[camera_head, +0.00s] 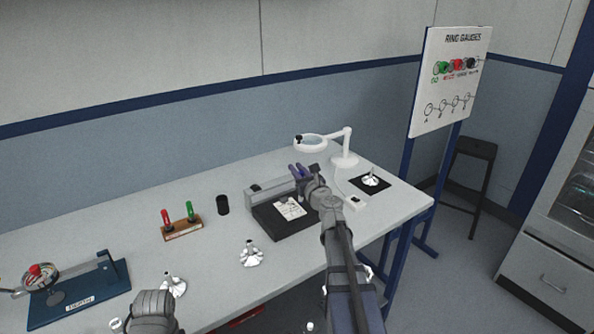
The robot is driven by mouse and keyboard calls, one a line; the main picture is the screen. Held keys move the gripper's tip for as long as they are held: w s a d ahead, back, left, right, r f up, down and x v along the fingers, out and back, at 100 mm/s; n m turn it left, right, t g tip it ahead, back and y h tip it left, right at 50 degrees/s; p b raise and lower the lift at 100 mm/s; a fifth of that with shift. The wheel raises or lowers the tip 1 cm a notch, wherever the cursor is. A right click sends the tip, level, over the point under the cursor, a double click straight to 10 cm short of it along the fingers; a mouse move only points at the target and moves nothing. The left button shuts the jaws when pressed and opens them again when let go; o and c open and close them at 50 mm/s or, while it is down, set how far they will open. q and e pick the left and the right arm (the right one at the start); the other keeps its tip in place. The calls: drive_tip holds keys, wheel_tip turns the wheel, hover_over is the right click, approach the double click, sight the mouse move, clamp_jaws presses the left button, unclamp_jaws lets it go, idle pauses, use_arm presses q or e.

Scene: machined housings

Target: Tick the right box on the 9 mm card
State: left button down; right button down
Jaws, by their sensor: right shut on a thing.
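The white card (290,208) lies on a dark board (271,224) towards the right of the bench. Its print and boxes are too small to read. My right gripper (299,172) is above the back right of the board, past the card, with its purple fingers together. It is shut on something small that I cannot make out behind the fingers. I cannot see any contact with the card. Of my left arm only a grey rounded part shows at the bottom left; its fingers are not in view.
A rack with red and green handled gauges (182,230) and a black cup (222,204) stand left of the board. A metal part (251,254) stands in front. A magnifier lamp (345,150) and a black mat (358,185) are to the right. A blue fixture (100,290) is far left.

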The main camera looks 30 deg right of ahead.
wheel_tip(320, 180, up, 4)
drive_tip(key=p, duration=0.4)
drive_tip(key=shift+r, duration=0.25)
idle(0.4)
